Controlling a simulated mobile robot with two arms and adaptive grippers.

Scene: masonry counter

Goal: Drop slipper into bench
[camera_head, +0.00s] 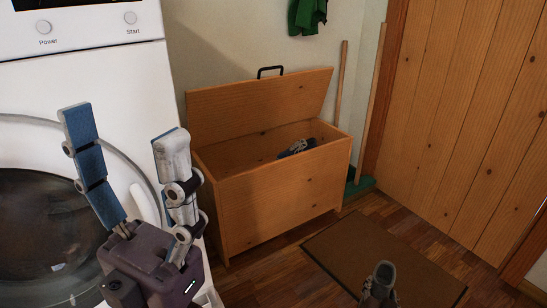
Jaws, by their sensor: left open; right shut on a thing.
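The wooden bench (275,206) is a storage chest with its lid (262,103) raised. A blue and white thing (296,148), perhaps a slipper, lies partly inside by the right side; the front wall may hide part of it. My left gripper (125,140) is open and empty, pointing up in front of the washing machine, left of the bench. My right gripper (376,293) shows only in small part at the bottom edge, over the mat. It is shut on a small grey thing (385,271) that looks like a slipper; its full shape is hard to make out.
A white washing machine (95,77) stands at the left, close to the bench. A brown mat (345,248) lies on the wooden floor in front. A plank door (460,110) is at the right. A broom (340,85) leans behind the bench. Green cloth (306,16) hangs above.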

